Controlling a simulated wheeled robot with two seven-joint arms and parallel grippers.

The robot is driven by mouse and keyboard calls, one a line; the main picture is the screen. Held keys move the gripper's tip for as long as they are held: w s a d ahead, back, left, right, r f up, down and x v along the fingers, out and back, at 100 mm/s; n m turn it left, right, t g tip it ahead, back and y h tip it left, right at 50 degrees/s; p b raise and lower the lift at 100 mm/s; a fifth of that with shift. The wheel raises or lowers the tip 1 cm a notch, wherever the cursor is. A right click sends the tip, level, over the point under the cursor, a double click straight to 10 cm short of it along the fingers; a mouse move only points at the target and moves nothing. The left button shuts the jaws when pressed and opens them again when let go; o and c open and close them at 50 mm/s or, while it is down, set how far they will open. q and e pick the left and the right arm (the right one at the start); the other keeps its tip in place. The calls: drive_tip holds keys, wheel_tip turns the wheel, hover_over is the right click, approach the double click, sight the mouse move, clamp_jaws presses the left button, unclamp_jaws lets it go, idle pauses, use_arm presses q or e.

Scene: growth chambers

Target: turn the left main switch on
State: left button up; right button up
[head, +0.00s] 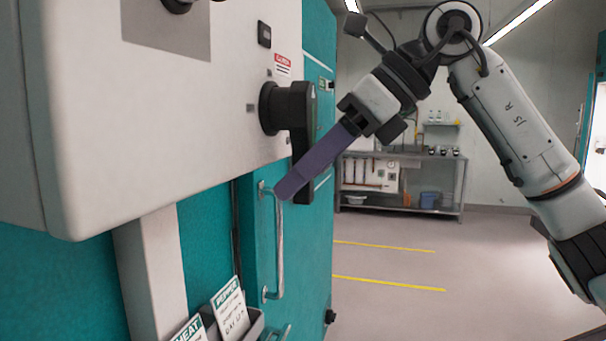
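The black main switch (301,106) sticks out from the side of a white control box (170,110). Its long handle hangs roughly vertical. My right gripper (290,188) comes in from the right, and its purple finger slants down and left across the lower part of the handle. The finger hides some of the handle, and the handle's lower end shows just below it. I cannot tell whether they touch. Only one finger shows clearly, so the gap between the fingers cannot be judged. My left gripper is not in view.
A teal chamber door (262,235) with a metal bar handle (279,245) is below the switch. Seed packets (230,308) stand in a holder at the bottom. A steel bench (400,203) is at the back. The floor (470,255) on the right is clear.

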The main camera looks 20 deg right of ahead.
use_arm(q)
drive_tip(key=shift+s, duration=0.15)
use_arm(e)
drive_tip(key=v, duration=1)
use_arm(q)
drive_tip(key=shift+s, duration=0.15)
use_arm(e)
drive_tip(key=shift+s+d, duration=0.1)
